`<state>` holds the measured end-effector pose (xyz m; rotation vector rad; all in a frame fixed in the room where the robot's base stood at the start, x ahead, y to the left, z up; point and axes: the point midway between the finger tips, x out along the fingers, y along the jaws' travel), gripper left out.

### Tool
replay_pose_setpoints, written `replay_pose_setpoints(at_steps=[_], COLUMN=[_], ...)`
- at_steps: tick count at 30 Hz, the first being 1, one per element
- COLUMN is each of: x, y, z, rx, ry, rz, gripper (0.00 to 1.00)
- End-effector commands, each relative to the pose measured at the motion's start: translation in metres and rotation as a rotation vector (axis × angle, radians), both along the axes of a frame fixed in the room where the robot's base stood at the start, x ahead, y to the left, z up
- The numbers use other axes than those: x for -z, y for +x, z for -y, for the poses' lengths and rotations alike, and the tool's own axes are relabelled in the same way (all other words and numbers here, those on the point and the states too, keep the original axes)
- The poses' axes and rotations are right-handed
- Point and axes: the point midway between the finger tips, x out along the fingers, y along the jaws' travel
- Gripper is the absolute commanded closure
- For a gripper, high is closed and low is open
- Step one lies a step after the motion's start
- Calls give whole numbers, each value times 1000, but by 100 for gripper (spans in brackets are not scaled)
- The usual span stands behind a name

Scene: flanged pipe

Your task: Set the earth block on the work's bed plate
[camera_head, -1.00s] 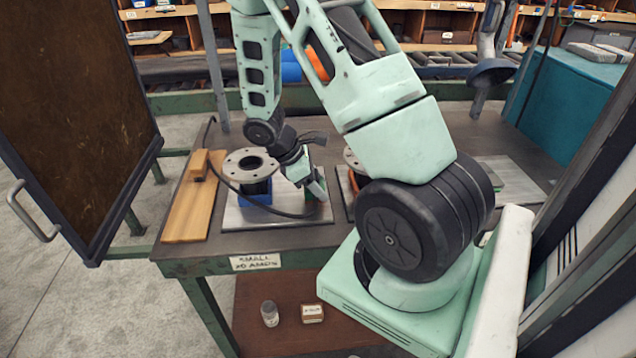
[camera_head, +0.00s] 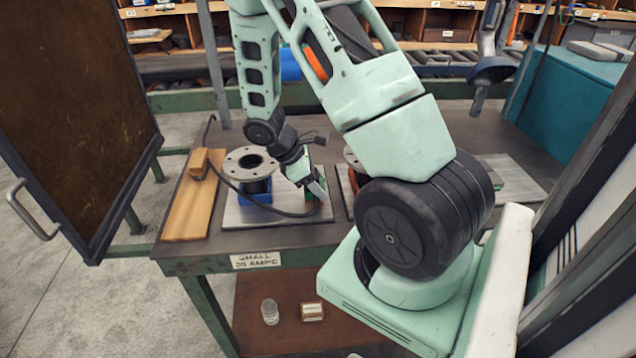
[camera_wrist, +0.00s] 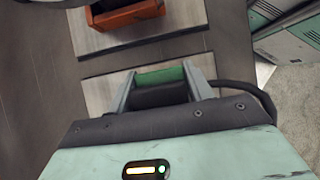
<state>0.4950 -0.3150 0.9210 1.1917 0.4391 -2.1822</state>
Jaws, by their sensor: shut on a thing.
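My gripper (camera_head: 314,188) is shut on the earth block, low over the right part of the left steel bed plate (camera_head: 238,216). The block shows as a green and black piece (camera_wrist: 161,76) between the two fingers in the wrist view. A dark cable runs by the gripper and loops left across the plate. On this plate a grey flanged pipe (camera_head: 236,162) stands upright in a blue support (camera_head: 254,200). I cannot tell whether the block touches the plate, as the fingers hide its underside.
A second plate (camera_wrist: 90,40) with an orange support (camera_wrist: 128,14) lies beside the first, partly behind my arm. A wooden board (camera_head: 188,212) with a small wood block (camera_head: 207,160) lies at the table's left. A dark screen (camera_head: 75,110) stands further left.

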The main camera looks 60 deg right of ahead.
Motion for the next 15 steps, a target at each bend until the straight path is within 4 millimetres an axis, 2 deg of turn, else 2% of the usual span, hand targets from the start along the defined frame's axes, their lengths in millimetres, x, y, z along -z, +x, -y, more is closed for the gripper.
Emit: replay_pose_setpoints(at_steps=[15], x=[7], y=[0], z=[0], rx=[1], ry=[-1], rz=[0], gripper=[72])
